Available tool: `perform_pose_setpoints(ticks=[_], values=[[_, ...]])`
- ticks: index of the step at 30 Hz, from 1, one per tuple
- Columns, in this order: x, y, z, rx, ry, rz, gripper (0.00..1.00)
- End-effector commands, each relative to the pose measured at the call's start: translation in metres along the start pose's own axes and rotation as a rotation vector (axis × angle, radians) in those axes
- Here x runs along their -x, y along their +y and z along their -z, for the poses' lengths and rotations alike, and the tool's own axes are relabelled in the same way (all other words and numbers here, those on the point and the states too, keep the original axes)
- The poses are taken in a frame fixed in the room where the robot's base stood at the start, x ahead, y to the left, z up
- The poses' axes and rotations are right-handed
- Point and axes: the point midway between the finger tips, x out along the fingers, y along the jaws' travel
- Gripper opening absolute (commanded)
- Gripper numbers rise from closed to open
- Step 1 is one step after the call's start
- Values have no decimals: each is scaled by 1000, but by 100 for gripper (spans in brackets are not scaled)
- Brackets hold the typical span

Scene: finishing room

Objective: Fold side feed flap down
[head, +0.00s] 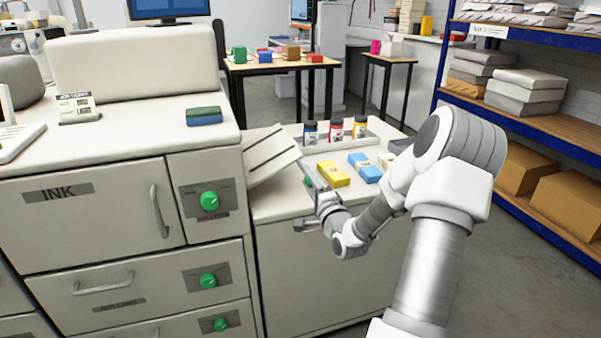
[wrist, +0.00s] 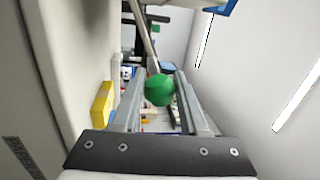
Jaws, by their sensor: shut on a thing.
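The side feed flap (head: 270,153) is a pale panel with dark lines across it. It slants upward beside the right side of the large white machine. A green ball knob (wrist: 160,90) on a thin rod sits between the fingers of my gripper (wrist: 157,95) in the wrist view. In the head view my gripper (head: 309,180) is at the flap's lower right corner, and its fingers mostly hide the green knob (head: 308,182). My gripper is shut on the knob.
The side cabinet (head: 335,262) holds a yellow block (head: 333,173), a blue block (head: 365,167) and several ink bottles in a tray behind. The machine's green dials (head: 209,201) are on the left. A blue shelf rack (head: 540,110) stands at the right.

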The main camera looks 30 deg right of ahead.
Motion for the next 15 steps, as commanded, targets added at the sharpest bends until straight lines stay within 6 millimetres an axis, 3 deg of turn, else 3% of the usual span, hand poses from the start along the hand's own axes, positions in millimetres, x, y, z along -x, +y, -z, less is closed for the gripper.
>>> perform_pose_setpoints(ticks=[6, 15], values=[[4, 24, 7, -133, 22, 7, 0], [6, 36, 9, -221, 34, 13, 0]])
